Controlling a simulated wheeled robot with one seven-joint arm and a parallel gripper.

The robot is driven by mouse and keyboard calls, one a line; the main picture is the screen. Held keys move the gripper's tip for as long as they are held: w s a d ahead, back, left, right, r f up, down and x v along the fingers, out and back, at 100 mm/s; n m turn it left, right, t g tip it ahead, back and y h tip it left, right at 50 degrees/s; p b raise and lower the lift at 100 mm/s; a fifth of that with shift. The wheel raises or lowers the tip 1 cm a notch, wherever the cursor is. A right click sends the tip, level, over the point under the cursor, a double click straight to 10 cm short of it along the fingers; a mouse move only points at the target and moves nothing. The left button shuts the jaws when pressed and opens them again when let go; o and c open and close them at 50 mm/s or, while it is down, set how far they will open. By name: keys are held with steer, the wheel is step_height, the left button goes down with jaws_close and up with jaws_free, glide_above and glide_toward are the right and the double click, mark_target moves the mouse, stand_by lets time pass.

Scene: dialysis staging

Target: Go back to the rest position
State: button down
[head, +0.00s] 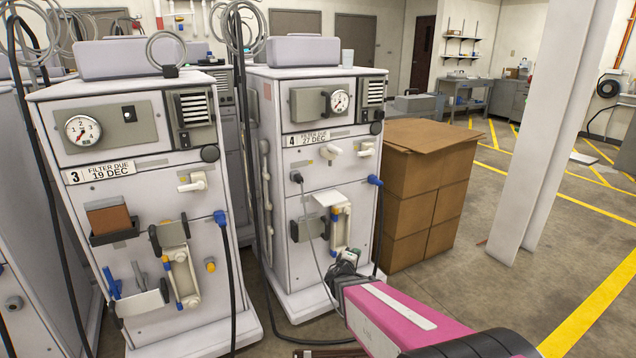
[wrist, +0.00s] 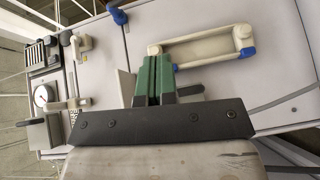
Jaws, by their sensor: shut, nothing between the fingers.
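My gripper (head: 347,259) is at the end of my pink arm, in front of the lower front of the machine labelled 4, FILTER DUE 27 DEC (head: 300,233). In the wrist view my gripper's green fingers (wrist: 153,78) are together with nothing held between them. They point at a white machine front (wrist: 225,25), seen sideways. A cream bracket with blue ends (wrist: 205,46) is just right of the fingertips. I cannot tell whether the fingers touch the panel.
The machine labelled 3, FILTER DUE 19 DEC (head: 150,200) stands left. Stacked cardboard boxes (head: 425,190) stand right of machine 4, with a white pillar (head: 550,120) beyond. A dark hose (head: 378,225) hangs down machine 4's right side. Open floor (head: 470,275) lies right of my arm.

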steer(key=s+d+m+g+h, duration=0.1)
steer(key=s+d+m+g, duration=0.8)
steer(key=s+g, duration=0.1)
steer(key=s+a+r+m+g+y, duration=0.1)
steer(key=s+a+m+g+y, duration=0.1)
steer(key=s+a+g+y, duration=0.3)
steer(key=s+a+y, duration=0.2)
steer(key=y, duration=0.2)
steer(key=shift+s+a+r+y, duration=0.15)
steer(key=shift+a+r+y, duration=0.05)
steer(key=shift+y, duration=0.1)
